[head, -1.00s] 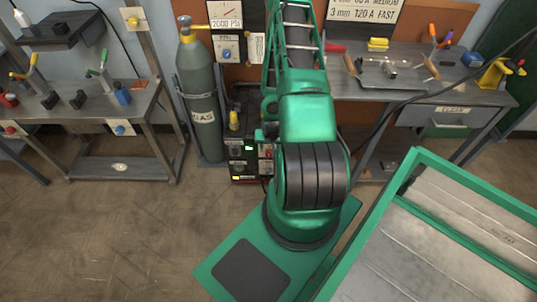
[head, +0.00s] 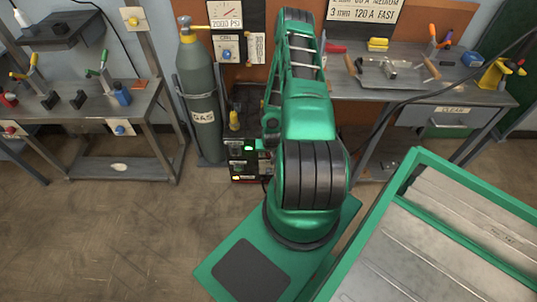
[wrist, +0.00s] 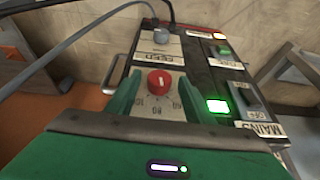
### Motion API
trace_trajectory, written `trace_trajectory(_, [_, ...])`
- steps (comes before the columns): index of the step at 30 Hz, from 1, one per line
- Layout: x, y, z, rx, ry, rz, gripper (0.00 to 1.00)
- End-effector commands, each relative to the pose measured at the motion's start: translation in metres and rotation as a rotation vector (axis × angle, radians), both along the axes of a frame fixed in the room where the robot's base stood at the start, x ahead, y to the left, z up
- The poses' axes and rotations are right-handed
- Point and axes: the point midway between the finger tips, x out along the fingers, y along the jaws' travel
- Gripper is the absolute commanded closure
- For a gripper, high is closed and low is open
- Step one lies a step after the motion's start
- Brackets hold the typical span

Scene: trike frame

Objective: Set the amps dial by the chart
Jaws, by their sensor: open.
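The amps dial is a red knob (wrist: 160,81) with a white pointer mark, on a pale scale plate (wrist: 158,106) printed with numbers such as 60, 80 and 100. My gripper (wrist: 157,84) is open, its two green fingers on either side of the knob; I cannot tell whether they touch it. The black welder (head: 243,160) carrying the dial stands low behind my arm in the head view, which hides my gripper there. The chart (head: 362,10) hangs on the back wall, cut off at the top; "3 mm 120 A FAST" is readable.
On the welder are a grey feed knob (wrist: 161,36), a lit green light (wrist: 217,106) and a MAINS switch (wrist: 245,95). A grey gas cylinder (head: 200,100) stands left of the welder. Workbenches are on both sides; a green-framed trike bed (head: 440,240) is at front right.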

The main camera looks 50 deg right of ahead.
Motion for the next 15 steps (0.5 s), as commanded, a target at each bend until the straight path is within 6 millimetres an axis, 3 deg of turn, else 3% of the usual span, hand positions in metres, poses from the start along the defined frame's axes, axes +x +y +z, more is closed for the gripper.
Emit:
trace_trajectory(8, [0.0006, -0.0006, -0.0013, 0.000, 0.000, 0.000, 0.52])
trace_trajectory(13, [0.0005, -0.0006, -0.0011, 0.000, 0.000, 0.000, 0.88])
trace_trajectory(15, [0.0007, -0.0005, -0.0010, 0.000, 0.000, -0.001, 0.93])
